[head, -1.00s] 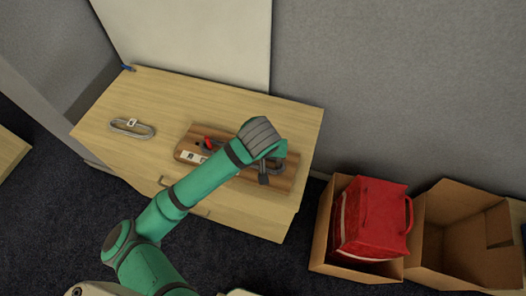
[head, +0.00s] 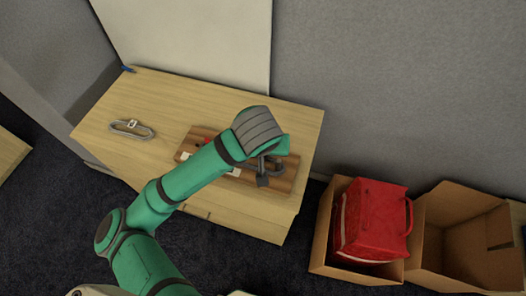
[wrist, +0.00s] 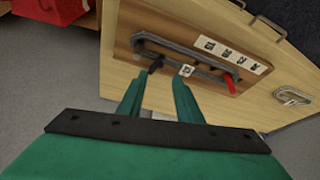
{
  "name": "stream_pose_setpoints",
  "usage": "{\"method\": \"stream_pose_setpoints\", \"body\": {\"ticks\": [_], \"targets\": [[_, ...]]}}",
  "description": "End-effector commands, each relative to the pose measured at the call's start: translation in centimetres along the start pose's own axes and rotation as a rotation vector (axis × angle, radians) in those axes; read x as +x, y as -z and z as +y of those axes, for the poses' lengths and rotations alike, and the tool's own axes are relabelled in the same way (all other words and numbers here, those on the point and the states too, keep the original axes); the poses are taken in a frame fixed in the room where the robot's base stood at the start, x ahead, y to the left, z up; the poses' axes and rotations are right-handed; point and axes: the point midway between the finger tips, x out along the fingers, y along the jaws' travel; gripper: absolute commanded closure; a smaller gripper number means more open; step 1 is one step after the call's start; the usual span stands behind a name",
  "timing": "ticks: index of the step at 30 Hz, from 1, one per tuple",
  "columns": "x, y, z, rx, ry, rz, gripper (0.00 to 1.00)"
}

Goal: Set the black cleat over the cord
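The black cleat (wrist: 155,64) is a small dark lever at one end of the wooden board (wrist: 125,18). In the head view the cleat (head: 262,181) shows just below my wrist. A grey cord (wrist: 185,48) forms a long loop on the board. The cleat stands at the loop's near run; I cannot tell whether it lies over the cord. A red cleat (wrist: 230,83) is at the loop's other end. My gripper (wrist: 154,80) is above the board's near edge, its two green fingers apart and empty, pointing towards the black cleat. My arm hides part of the board in the head view.
The board lies on a wooden table (head: 110,105) and carries white labels (wrist: 240,58). A grey oval loop with a white tag (head: 132,129) lies at the table's left. A wall stands behind. Cardboard boxes (head: 452,240), one holding a red bag (head: 372,222), stand at right.

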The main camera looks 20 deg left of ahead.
Motion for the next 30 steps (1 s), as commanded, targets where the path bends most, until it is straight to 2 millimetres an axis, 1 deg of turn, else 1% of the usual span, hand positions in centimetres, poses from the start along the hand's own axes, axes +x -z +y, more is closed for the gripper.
{"method": "stream_pose_setpoints", "body": {"ticks": [1,3,9,26,30], "targets": [[-0.7,0.1,0.0,0.002,0.001,0.002,0.68],[-1.5,0.1,0.0,0.001,0.0,0.002,0.68],[-2.6,0.0,0.0,-0.001,0.001,0.0,0.68],[-2.6,0.0,-0.1,-0.001,0.0,0.0,0.68],[-1.8,-0.2,-0.8,0.004,-0.002,0.014,0.68]]}}
